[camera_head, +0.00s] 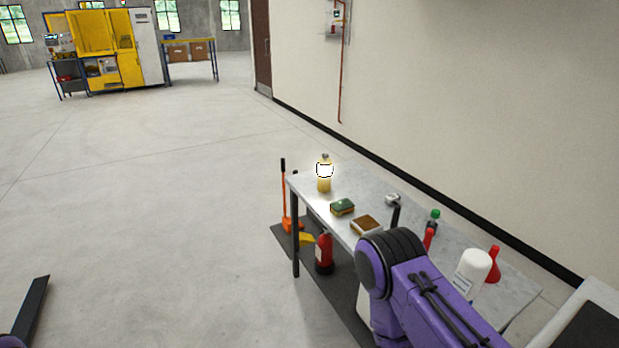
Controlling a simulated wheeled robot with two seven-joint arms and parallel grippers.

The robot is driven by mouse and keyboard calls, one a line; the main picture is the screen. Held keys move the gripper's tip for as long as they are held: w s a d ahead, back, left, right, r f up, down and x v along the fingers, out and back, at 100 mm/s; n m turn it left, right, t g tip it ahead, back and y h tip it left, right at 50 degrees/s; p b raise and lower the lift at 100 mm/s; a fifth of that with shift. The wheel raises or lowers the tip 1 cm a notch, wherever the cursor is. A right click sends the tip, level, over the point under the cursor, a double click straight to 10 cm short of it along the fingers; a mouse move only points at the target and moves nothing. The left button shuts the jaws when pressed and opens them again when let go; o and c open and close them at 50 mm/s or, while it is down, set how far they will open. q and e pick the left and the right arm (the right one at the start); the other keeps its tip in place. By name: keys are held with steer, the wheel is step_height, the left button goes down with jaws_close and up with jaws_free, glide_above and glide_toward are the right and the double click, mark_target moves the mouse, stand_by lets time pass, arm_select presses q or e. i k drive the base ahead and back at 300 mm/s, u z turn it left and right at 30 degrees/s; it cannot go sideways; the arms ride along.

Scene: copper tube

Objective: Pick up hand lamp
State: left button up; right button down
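The hand lamp (324,174) stands upright near the far left corner of the workbench (312,192). It has a yellow body, a brightly glowing middle and a small grey top. Nothing touches it. One of my purple arm links with a black joint covers the near part of the bench at the lower right, well short of the lamp. I cannot make out a gripper on it.
The bench holds a green-topped sponge (342,207), a brown-topped block (365,225), a white bottle (472,271) and a red funnel (494,262). A fire extinguisher (324,252) and an orange-handled tool (286,205) stand below. A wall runs behind. Floor at left is mostly clear.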

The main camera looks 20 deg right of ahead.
mark_target(324, 168)
steer(key=u, duration=0.05)
steer(key=i, duration=2.6)
steer(key=z, duration=2.5)
